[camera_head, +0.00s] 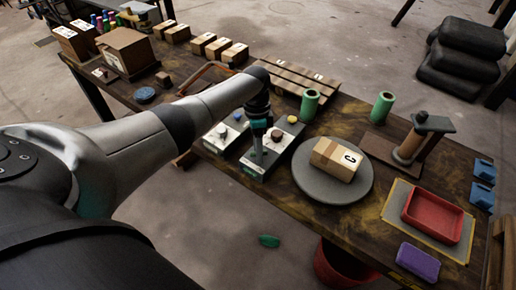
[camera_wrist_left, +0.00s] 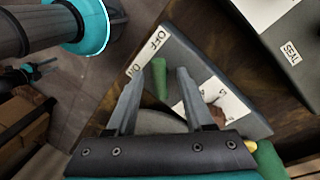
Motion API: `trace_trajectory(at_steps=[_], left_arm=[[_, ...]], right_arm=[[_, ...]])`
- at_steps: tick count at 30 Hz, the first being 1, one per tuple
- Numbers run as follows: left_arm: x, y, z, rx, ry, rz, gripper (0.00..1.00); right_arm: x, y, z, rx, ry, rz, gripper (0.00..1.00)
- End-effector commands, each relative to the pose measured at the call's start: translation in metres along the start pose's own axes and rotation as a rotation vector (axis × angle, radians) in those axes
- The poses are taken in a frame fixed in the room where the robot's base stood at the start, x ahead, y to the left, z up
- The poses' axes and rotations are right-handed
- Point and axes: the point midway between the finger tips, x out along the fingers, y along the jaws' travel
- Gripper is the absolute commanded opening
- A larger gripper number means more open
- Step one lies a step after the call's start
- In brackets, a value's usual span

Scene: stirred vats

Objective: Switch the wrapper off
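The wrapper has a round grey turntable (camera_head: 305,181) with a taped carton (camera_head: 336,158) on it. Left of it is a control box (camera_head: 250,168) with a white plate, a green lever and a knob. In the left wrist view its OFF label (camera_wrist_left: 160,39) and ON label (camera_wrist_left: 132,69) lie beyond the green lever (camera_wrist_left: 159,80). My left gripper (camera_head: 257,146) points down over the box. In the wrist view the gripper's two fingers (camera_wrist_left: 160,73) are apart, one on each side of the lever, with gaps showing. I cannot tell which label the lever leans to.
A second control box (camera_head: 222,132) stands close on the left. Green rolls (camera_head: 383,107), a brown post stand (camera_head: 411,146), a red tray (camera_head: 432,216) and a purple block (camera_head: 418,262) are on the right of the table. Cartons stand at the back left.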

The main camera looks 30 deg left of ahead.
Motion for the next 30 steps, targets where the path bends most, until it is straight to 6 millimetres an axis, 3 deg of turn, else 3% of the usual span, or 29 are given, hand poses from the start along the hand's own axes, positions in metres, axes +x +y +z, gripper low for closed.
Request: trace_trajectory(at_steps=[7,11,24,30], left_arm=[[-0.002,-0.001,0.000,-0.002,0.000,-0.002,0.53],[-0.013,-0.001,0.000,-0.002,0.001,-0.004,0.53],[-0.112,-0.001,0.000,-0.001,0.003,-0.005,0.53],[-0.142,0.000,0.000,-0.002,0.001,-0.002,0.53]], right_arm=[[0.000,0.000,0.000,0.000,0.000,0.000,0.50],[-0.004,0.000,0.000,0.000,0.000,0.000,0.50],[-0.026,0.000,-0.002,-0.001,0.000,0.000,0.50],[-0.030,0.001,-0.003,-0.001,0.000,0.000,0.50]])
